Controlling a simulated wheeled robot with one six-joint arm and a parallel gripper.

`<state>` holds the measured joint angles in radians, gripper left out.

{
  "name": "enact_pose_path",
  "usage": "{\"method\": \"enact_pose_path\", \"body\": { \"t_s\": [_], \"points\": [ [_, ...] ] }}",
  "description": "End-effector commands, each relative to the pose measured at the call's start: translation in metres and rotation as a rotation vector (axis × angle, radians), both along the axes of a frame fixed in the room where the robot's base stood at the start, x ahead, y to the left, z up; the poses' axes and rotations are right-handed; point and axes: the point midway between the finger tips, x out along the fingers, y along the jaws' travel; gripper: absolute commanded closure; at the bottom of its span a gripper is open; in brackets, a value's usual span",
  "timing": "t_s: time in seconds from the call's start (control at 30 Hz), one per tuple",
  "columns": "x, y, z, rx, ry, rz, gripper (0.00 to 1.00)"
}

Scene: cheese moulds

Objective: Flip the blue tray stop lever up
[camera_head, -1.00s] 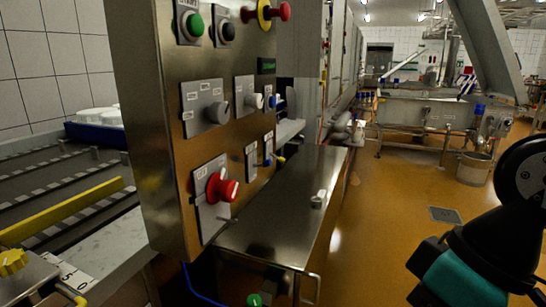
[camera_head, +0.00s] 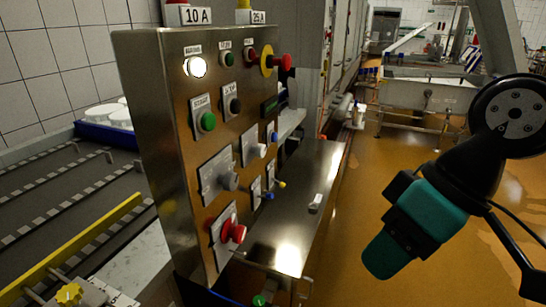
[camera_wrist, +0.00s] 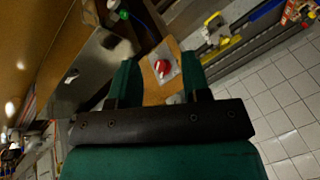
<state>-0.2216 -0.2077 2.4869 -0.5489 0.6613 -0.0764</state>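A steel control panel (camera_head: 165,110) stands left of centre in the head view. Two small blue-tipped levers show on its right part: an upper one (camera_head: 275,137) and a lower one (camera_head: 268,196) next to a yellow-tipped lever (camera_head: 282,184). Their labels are too small to read, so I cannot tell which is the tray stop. My gripper (camera_head: 380,262) is right of the panel, apart from it, pointing down-left. In the wrist view my gripper (camera_wrist: 158,75) has its two teal fingers spread and nothing between them. A red knob (camera_wrist: 162,68) shows beyond them.
The panel also carries a red knob (camera_head: 233,232), grey knobs, a green button (camera_head: 208,121) and a lit white lamp (camera_head: 195,67). A conveyor (camera_head: 60,200) with a yellow rail lies left.

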Motion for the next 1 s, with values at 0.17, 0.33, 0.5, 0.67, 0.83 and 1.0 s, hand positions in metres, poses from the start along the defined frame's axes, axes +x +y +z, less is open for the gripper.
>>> {"method": "enact_pose_path", "body": {
  "t_s": [0.17,0.33,0.5,0.67,0.83,1.0],
  "points": [
    [0.101,0.024,-0.040,0.202,-0.134,0.102,0.57],
    [0.201,0.024,-0.080,0.410,-0.335,0.158,0.57],
    [0.266,0.005,-0.114,0.543,-0.514,0.155,0.57],
    [0.291,-0.006,-0.127,0.593,-0.603,0.146,0.57],
    [0.298,0.003,-0.131,0.601,-0.616,0.147,0.57],
    [0.308,0.032,-0.144,0.601,-0.611,0.149,0.57]
  ]
}}
